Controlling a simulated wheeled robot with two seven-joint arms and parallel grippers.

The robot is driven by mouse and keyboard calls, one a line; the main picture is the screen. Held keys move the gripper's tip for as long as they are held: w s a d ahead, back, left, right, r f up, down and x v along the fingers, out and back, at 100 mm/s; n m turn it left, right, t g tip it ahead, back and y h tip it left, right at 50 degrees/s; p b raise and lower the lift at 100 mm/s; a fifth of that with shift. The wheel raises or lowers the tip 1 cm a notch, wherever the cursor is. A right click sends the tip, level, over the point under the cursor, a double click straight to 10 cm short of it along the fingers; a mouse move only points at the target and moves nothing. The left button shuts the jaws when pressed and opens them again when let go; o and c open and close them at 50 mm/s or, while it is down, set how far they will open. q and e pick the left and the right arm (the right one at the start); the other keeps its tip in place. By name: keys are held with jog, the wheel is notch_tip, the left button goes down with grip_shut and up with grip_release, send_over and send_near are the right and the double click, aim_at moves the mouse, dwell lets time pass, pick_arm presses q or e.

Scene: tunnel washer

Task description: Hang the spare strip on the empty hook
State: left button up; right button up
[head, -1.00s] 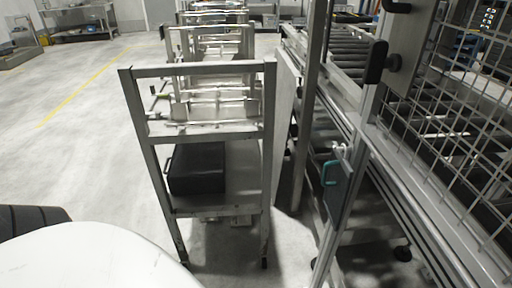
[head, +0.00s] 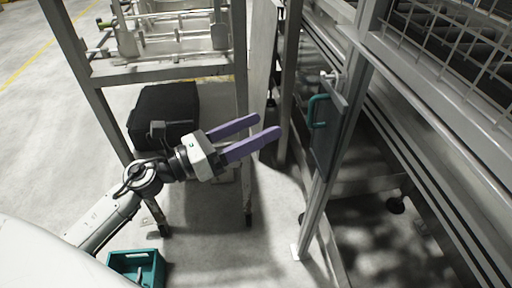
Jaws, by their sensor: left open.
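My left gripper (head: 268,126) reaches in from the left, with two purple fingers apart and nothing visible between them. It is in front of the rack and short of the grey post on the right. A dark panel (head: 328,135) with a teal loop-shaped handle (head: 314,111) is at that post, to the right of the fingertips. A small pale fitting (head: 331,77) sits at the panel's top; I cannot tell if it is a hook. I cannot make out a spare strip or an empty hook. My right gripper is not in view.
A teal crate (head: 153,268) is low at the bottom left, partly hidden. A conveyor frame with wire mesh (head: 470,50) fills the right. Open floor lies at far left.

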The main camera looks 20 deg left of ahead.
pick_arm(q)
jog(key=m+g, duration=0.1)
jog(key=m, duration=0.4)
jog(key=p, duration=0.3)
send_near(331, 109)
jog(key=shift+g+h, duration=0.3)
jog(key=shift+h, duration=0.1)
jog(key=shift+w+d+f, duration=0.15)
jog(key=shift+w+f, duration=0.1)
jog(key=shift+w, duration=0.6)
jog(key=shift+w+d+f, duration=0.15)
jog(key=shift+w+f, duration=0.05)
jog(key=shift+w, duration=0.6)
jog(key=shift+w+d+f, duration=0.15)
jog(key=shift+w+f, duration=0.1)
jog(key=shift+w, duration=0.6)
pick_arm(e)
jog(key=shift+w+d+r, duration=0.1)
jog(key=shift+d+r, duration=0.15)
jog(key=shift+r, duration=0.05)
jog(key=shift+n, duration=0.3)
pick_arm(q)
jog(key=shift+c, duration=0.4)
grip_shut()
jog(key=shift+r+p, duration=0.55)
jog(key=shift+r, duration=0.15)
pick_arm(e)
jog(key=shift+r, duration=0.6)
